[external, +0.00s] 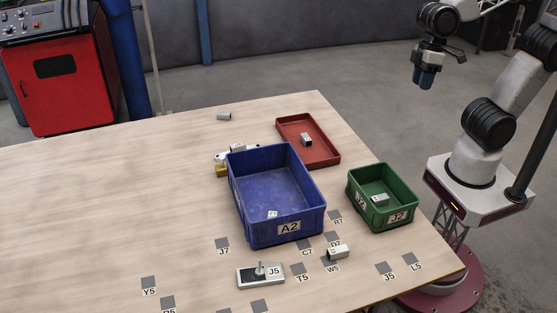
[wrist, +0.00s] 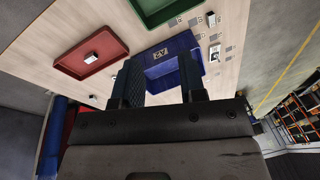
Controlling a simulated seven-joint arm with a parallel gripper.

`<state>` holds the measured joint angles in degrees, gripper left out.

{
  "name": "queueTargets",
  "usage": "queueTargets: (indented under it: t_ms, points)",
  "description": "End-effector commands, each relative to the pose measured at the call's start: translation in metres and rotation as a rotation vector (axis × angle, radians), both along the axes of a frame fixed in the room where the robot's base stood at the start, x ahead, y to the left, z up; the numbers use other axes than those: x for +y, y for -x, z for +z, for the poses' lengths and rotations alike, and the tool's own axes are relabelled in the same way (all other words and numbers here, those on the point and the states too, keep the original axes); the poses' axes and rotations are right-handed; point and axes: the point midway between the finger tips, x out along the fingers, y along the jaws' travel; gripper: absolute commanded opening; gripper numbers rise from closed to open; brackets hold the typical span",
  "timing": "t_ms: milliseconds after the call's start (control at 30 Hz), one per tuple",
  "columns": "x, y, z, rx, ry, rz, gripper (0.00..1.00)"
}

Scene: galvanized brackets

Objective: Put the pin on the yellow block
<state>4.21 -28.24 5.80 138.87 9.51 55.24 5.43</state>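A small upright metal pin (external: 260,267) stands on a flat grey metal plate (external: 246,276) labelled J5, near the front of the table. The plate appears small at the upper right in the wrist view (wrist: 215,53); the pin is too small to make out there. The yellow block (external: 221,170) lies left of the blue bin, beside a white object, partly hidden; I cannot pick it out in the wrist view. My gripper (external: 424,78) is raised off the table's right side, far from both. Its two dark fingers are apart with nothing between them in the wrist view (wrist: 160,88).
The blue bin (external: 234,196) labelled A2 stands mid-table between block and plate. A red tray (external: 327,157) and green bin (external: 355,190) each hold a metal bracket. Loose brackets (external: 338,252) (external: 224,116) lie on the table (external: 90,200). The left side is largely clear.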

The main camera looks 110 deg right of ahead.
Motion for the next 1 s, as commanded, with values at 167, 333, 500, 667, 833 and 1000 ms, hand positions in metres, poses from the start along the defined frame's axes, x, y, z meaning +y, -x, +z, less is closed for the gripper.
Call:
queueTargets:
  t_ms: [167,333,500,667,833,1000]
  points:
    - [0.001,0.037,-0.002,-0.044,0.09,0.109,0.38]
    - [0.0,0.059,-0.004,-0.073,0.151,0.18,0.38]
    - [-0.001,0.068,-0.006,-0.083,0.178,0.212,0.38]
    - [-0.001,0.069,-0.006,-0.084,0.181,0.214,0.38]
    - [-0.001,0.069,-0.006,-0.084,0.18,0.214,0.38]
    - [-0.001,0.069,-0.006,-0.084,0.18,0.213,0.38]
